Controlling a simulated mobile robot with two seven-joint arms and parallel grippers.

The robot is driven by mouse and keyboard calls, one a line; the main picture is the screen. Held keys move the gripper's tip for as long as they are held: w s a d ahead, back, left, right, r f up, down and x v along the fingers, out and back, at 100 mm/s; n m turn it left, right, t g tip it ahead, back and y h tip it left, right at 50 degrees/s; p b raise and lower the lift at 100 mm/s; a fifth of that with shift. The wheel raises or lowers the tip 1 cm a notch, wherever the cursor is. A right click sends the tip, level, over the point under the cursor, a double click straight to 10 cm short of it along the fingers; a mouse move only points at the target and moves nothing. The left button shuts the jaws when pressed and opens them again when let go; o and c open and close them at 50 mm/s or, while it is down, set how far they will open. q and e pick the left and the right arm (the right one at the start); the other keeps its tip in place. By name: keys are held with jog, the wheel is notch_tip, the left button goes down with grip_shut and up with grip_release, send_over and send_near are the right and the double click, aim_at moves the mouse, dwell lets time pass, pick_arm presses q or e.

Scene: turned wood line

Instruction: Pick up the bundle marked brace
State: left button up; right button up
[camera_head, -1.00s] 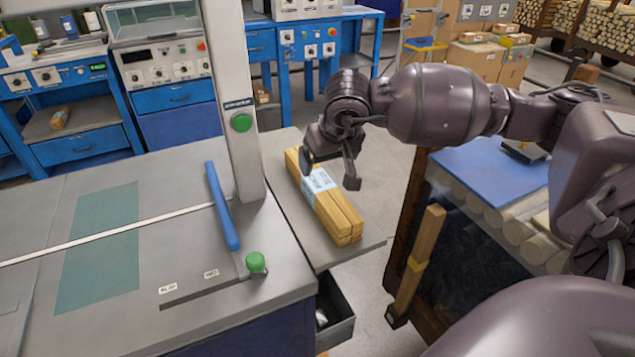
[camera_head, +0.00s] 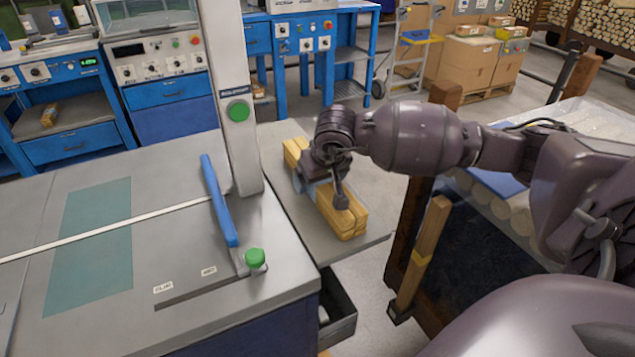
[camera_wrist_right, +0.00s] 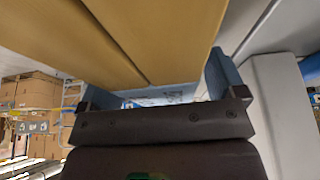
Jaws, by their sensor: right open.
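My left gripper is not in view.
The machine's grey upright (camera_head: 236,110) and blue handle (camera_head: 219,200) stand left of the bundle. The grey shelf (camera_head: 355,242) has an open drawer (camera_head: 338,310) below it.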

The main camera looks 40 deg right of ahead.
jog(key=shift+r, duration=0.1)
jog(key=c, duration=1.2)
jog(key=shift+c, duration=0.6)
jog(key=shift+r, duration=0.15)
